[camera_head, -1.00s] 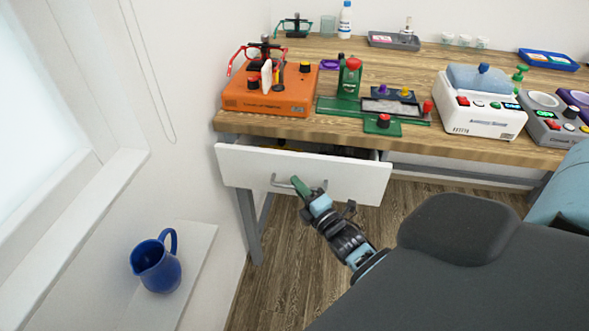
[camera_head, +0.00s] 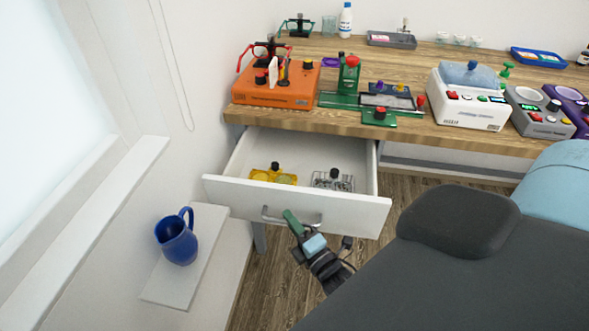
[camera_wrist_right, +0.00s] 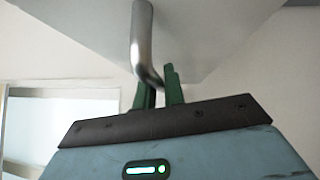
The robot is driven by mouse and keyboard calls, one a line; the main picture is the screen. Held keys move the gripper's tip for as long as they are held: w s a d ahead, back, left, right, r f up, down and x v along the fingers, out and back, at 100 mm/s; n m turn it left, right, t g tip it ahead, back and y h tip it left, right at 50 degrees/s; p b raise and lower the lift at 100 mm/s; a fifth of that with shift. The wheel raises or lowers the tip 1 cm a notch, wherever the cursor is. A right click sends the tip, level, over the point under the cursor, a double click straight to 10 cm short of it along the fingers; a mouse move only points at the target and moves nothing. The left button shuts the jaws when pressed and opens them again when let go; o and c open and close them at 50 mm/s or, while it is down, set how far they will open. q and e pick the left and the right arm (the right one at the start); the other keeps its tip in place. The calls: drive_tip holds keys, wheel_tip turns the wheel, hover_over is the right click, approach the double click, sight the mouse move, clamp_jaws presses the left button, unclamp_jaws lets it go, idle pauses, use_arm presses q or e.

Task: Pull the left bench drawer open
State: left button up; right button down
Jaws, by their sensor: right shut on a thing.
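The left bench drawer (camera_head: 297,208) is white and stands well open under the left part of the bench. Inside it lie a yellow item (camera_head: 272,176) with a black knob and a clear or grey rack-like item (camera_head: 333,181) with a black knob. My right gripper (camera_head: 289,218) is at the drawer's grey bar handle (camera_head: 268,215), its green fingers shut on it. In the right wrist view the metal handle (camera_wrist_right: 143,45) runs down to the green fingers (camera_wrist_right: 160,88). My left gripper is not in view.
The wooden bench top (camera_head: 420,62) carries an orange box (camera_head: 275,95), a green device (camera_head: 349,75) and a white machine (camera_head: 467,108). A blue jug (camera_head: 178,245) stands on a white ledge (camera_head: 180,283) at left. Wood floor shows below.

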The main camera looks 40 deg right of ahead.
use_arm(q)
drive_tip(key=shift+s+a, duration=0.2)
use_arm(e)
drive_tip(key=shift+s+a, duration=0.4)
drive_tip(key=c, duration=1.5)
unclamp_jaws()
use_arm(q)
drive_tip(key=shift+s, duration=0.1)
use_arm(e)
drive_tip(key=shift+s, duration=0.1)
